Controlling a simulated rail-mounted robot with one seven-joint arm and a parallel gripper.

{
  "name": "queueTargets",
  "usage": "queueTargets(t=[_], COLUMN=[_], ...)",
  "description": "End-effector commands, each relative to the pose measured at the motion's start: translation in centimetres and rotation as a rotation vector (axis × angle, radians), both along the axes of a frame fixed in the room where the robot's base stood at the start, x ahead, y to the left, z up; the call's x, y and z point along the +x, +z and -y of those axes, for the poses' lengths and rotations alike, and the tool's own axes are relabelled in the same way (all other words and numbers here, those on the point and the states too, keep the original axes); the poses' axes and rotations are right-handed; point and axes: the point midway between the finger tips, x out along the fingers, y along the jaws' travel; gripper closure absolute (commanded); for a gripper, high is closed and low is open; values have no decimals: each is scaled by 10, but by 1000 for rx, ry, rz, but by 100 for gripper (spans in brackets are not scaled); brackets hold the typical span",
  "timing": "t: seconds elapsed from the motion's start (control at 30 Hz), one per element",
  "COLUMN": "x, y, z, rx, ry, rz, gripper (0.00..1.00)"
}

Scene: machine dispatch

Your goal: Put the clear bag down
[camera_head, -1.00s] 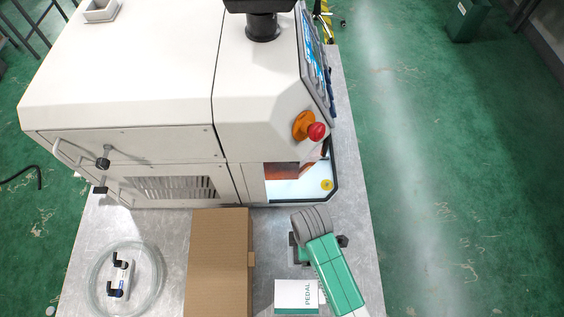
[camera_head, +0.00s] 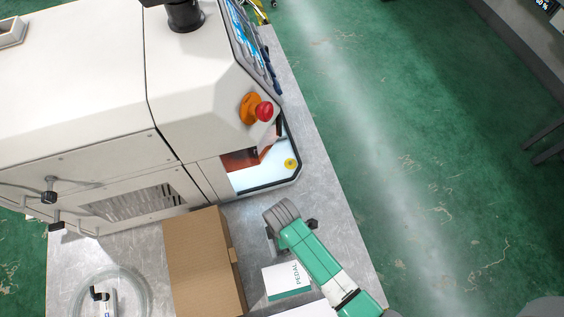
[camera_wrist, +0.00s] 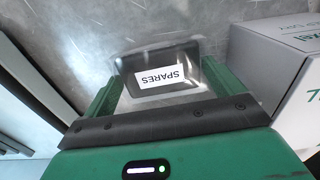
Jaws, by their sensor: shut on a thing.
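The clear bag (camera_wrist: 205,73) shows in the wrist view, with a dark item inside and a white label reading SPARES. My gripper (camera_wrist: 160,82) is shut on it, with a green finger at either side. The grey metal tabletop shows behind the bag; I cannot tell whether the bag touches it. The gripper and bag are mostly hidden there under my wrist.
A brown cardboard box (camera_head: 203,262) stands left of my arm. The white machine (camera_head: 90,90) with a red button (camera_head: 264,111) and a lit opening is behind. Bare tabletop (camera_head: 345,240) lies to the right. A white box (camera_wrist: 270,60) is close right of my gripper.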

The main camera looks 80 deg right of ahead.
Motion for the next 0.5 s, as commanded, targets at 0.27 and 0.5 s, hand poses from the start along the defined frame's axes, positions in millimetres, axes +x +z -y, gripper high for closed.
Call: queueTargets(t=[0.27,0.5], x=[0,0], y=[-3,17], z=[0,0], rx=[0,-1], ry=[-1,0], rz=[0,2], gripper=[0,0])
